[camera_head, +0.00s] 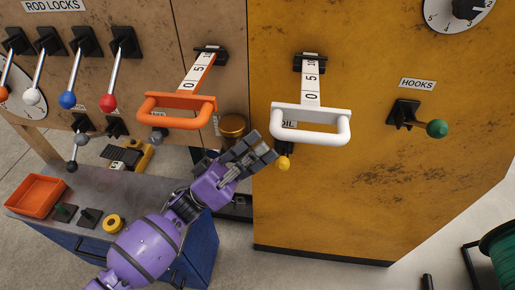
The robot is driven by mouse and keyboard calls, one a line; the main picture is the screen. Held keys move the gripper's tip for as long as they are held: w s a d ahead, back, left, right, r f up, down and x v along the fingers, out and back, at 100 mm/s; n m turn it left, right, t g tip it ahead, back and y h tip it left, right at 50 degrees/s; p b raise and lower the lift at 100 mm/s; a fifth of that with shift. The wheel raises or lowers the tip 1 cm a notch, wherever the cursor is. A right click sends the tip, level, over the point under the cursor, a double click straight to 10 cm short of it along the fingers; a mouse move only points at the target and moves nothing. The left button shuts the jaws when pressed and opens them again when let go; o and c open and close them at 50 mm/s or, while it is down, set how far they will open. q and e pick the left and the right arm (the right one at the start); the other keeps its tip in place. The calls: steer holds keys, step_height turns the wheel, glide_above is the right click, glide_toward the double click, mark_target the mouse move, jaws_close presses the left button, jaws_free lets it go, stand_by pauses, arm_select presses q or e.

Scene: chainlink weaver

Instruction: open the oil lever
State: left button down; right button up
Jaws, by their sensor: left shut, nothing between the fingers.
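The oil lever (284,163) has a yellow knob on a dark stem and sits low on the yellow cabinet front, near its left edge. The OIL label (288,125) above it is partly hidden by the white handle (318,123). The lever's mount is mostly hidden behind that handle and my gripper. My left gripper (266,150) is shut and empty, just left of the yellow knob. I cannot tell whether it touches the lever. My right gripper is not in view.
An orange handle (178,111) juts out left of the white one. A green-knobbed HOOKS lever (436,128) is at the right. Several rod-lock levers (109,100) are at the upper left. A grey-topped bench with an orange tray (36,195) stands at the lower left.

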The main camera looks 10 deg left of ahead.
arm_select(q)
steer(key=shift+s+f+m+g+b, duration=0.15)
steer(key=shift+f+m+g+b, duration=0.2)
steer(key=shift+m+g, duration=0.05)
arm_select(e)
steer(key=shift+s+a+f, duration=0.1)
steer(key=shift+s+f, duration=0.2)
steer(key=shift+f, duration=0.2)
arm_select(q)
steer(key=shift+s+f+m+g+h+b, duration=0.15)
steer(key=shift+m+g+h+b, duration=0.15)
steer(key=shift+m+g+h, duration=0.1)
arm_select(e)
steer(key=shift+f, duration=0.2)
arm_select(q)
steer(key=s+f+m+g+h+b, duration=0.2)
steer(key=f+m+g+b, duration=0.4)
steer(key=m+g+b, duration=0.4)
steer(key=shift+s+f+m+g+b, duration=0.4)
steer(key=shift+m+g, duration=0.3)
steer(key=shift+m, duration=0.5)
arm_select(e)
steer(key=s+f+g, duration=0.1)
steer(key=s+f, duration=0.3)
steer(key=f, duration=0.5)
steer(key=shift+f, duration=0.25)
arm_select(q)
steer(key=shift+s, duration=0.1)
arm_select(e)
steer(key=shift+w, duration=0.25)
